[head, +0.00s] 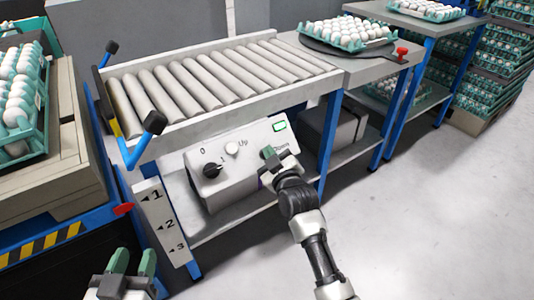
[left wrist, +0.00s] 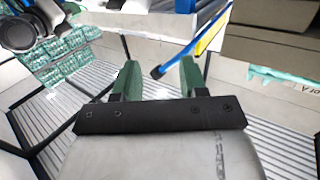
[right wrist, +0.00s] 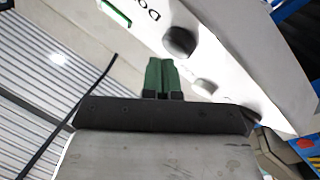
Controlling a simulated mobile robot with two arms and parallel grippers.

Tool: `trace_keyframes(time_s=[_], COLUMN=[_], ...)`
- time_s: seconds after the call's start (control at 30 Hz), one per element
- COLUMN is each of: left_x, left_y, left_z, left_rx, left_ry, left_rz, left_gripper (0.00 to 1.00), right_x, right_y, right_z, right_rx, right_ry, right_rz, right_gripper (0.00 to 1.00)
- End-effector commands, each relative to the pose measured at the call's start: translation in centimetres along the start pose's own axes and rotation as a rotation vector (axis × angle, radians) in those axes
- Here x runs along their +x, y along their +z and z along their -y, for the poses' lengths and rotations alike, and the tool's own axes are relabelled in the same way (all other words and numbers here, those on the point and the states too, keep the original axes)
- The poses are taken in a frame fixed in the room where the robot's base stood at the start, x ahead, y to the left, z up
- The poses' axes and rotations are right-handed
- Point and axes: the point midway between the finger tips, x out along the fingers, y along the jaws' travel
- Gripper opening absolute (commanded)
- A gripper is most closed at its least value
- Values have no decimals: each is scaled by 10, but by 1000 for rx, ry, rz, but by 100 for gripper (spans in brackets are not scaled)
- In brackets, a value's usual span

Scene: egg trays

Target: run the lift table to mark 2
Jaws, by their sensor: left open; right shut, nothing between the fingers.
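The lift table (head: 112,178) stands at the left with an egg-loaded stack on it. Its red pointer (head: 123,209) is beside the mark plate (head: 149,187), seemingly between marks 1 and 2; the angle makes the exact height unclear. The white control box (head: 203,190) has a black knob (head: 212,170), seemingly turned toward 1, and a white Up button (head: 232,148). My right gripper (head: 268,152) is shut and empty at the Down label. The Down button (right wrist: 180,42) shows just beyond its fingertips; contact cannot be told. My left gripper (head: 134,260) is open and empty, low at the left.
A roller conveyor (head: 205,75) stands above the control box, with blue handles (head: 154,122) at its left end. A round plate (head: 318,45) with an egg tray (head: 345,33) is to its right. Stacked egg trays (head: 492,75) stand far right. The floor (head: 430,220) at right is clear.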

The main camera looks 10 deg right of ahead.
Motion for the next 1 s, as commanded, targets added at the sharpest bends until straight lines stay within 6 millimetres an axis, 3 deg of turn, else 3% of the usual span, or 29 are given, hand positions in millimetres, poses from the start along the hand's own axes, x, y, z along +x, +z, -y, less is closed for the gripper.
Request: trace_keyframes(time_s=[1.0], left_x=[0], left_y=[-8], left_z=[-2], left_rx=[-2], left_ry=[5], left_rz=[-70], left_gripper=[43], right_x=[6], right_y=[4], right_z=[4], right_rx=[1], right_ry=[0], right_rz=[0], right_gripper=[0])
